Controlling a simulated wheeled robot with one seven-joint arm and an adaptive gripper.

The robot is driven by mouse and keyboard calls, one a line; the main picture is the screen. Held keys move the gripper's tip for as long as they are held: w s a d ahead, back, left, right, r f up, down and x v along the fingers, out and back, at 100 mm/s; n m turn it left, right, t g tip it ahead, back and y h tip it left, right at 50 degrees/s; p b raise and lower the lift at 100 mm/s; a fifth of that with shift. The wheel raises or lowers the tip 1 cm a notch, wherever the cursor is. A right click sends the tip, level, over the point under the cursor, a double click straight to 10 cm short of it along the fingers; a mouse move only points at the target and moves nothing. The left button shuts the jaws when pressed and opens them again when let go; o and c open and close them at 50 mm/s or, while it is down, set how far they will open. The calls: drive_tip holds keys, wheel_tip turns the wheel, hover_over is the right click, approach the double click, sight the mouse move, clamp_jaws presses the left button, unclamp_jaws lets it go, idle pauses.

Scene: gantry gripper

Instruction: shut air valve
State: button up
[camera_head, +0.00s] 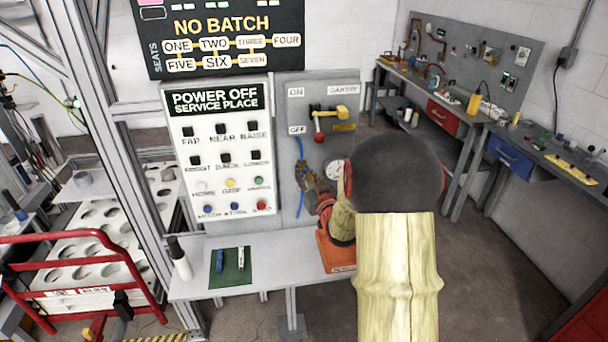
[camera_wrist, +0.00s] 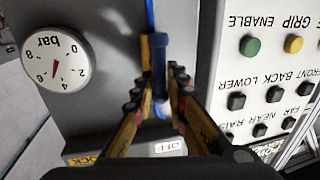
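The air valve's blue handle (camera_wrist: 160,62) stands end-on in the middle of the wrist view, in front of the grey panel. A yellow-orange part shows at its left side, and a blue hose runs to it. My gripper (camera_wrist: 162,78) has its fingers on both sides of the handle, close to it. A narrow gap seems to show on the right, so the fingers look open around it. In the head view my gripper (camera_head: 306,178) is at the blue hose (camera_head: 299,150), and it hides most of the valve. The pressure gauge (camera_wrist: 56,62) is beside it; its needle is off zero.
A yellow gantry lever with a red knob (camera_head: 321,126) sits above on the same panel. The white button panel (camera_head: 220,160) is close to the left. Below is a grey shelf (camera_head: 275,274) with a green mat (camera_head: 230,280), a white bottle (camera_head: 181,262) and an orange base (camera_head: 335,254).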

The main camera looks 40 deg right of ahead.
clamp_jaws()
drive_tip(key=m+b, duration=0.2)
drive_tip(key=m, duration=0.1)
drive_tip(key=m+b, duration=0.1)
drive_tip(key=shift+s+d+f+m+t+h, duration=0.2)
drive_tip(key=shift+d+f+m+t+h, duration=0.05)
drive_tip(key=shift+d+m+t+h, duration=0.1)
drive_tip(key=shift+s+d+f+m+h+b, duration=0.25)
drive_tip(key=shift+m+h+b, duration=0.35)
drive_tip(key=shift+m+b, duration=1.4)
drive_tip(key=shift+w+d+f+m+h+b, duration=0.1)
drive_tip(key=shift+f+m+h+b, duration=0.4)
drive_tip(key=shift+m, duration=2.65)
drive_tip(key=shift+s+d+f+m+h+b, duration=0.15)
drive_tip(key=shift+m+h+b, duration=0.5)
drive_tip(key=shift+m+b, duration=1.5)
drive_tip(key=shift+m+p, duration=0.45)
drive_tip(key=shift+m, duration=0.2)
drive_tip(key=shift+o, duration=1.9)
unclamp_jaws()
drive_tip(key=shift+o, duration=0.6)
drive_tip(key=shift+r, duration=0.1)
